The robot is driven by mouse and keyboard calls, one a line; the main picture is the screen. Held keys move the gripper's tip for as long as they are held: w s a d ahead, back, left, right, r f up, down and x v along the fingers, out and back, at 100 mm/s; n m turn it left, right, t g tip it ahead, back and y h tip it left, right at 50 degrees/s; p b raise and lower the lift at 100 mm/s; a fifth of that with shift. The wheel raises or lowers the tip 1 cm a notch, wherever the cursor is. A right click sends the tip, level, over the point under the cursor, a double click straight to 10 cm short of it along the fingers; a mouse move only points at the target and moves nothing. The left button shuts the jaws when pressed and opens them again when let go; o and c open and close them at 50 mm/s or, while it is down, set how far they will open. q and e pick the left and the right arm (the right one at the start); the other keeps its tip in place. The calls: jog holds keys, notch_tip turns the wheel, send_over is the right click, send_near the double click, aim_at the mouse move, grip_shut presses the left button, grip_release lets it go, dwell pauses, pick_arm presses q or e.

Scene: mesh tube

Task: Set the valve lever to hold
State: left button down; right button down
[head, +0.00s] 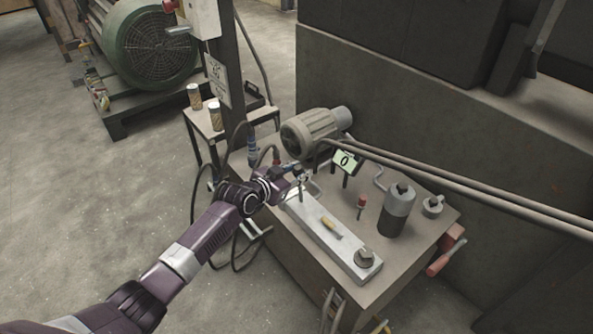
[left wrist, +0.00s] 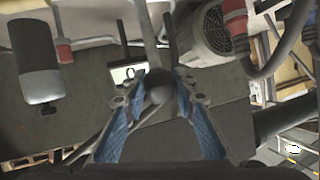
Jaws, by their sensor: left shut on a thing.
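My left gripper (head: 296,172) reaches in over the left side of the workbench, close to the pump's motor. In the left wrist view its blue-padded fingers (left wrist: 160,100) are closed around a dark round knob (left wrist: 161,88), which looks like the end of the valve lever. The lever's shaft and pivot are mostly hidden behind the knob and fingers. A small display (head: 345,161) reading 0 stands just right of the gripper. It also shows in the left wrist view (left wrist: 127,74). My right gripper is not in view.
A grey motor (head: 310,131) stands behind the gripper. A grey cylinder (head: 398,209) and a red-topped fitting (head: 361,202) stand to the right. A metal plate (head: 345,247) lies along the bench front. Long dark pipes (head: 460,187) cross above the bench.

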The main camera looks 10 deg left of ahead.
pick_arm(q)
jog(key=shift+w+d+r, duration=0.15)
jog(key=shift+w+d, duration=0.1)
jog(key=shift+w, duration=0.05)
jog(key=shift+w+d, duration=0.25)
dwell(0.4)
jog(key=c, duration=1.5)
grip_release()
jog(key=shift+c, duration=0.2)
jog(key=shift+s, duration=0.1)
jog(key=shift+s+a, duration=0.3)
jog(key=shift+s, duration=0.15)
jog(key=v, duration=1)
jog(key=shift+s+r, duration=0.25)
jog(key=shift+s, duration=0.1)
jog(key=shift+a, duration=0.1)
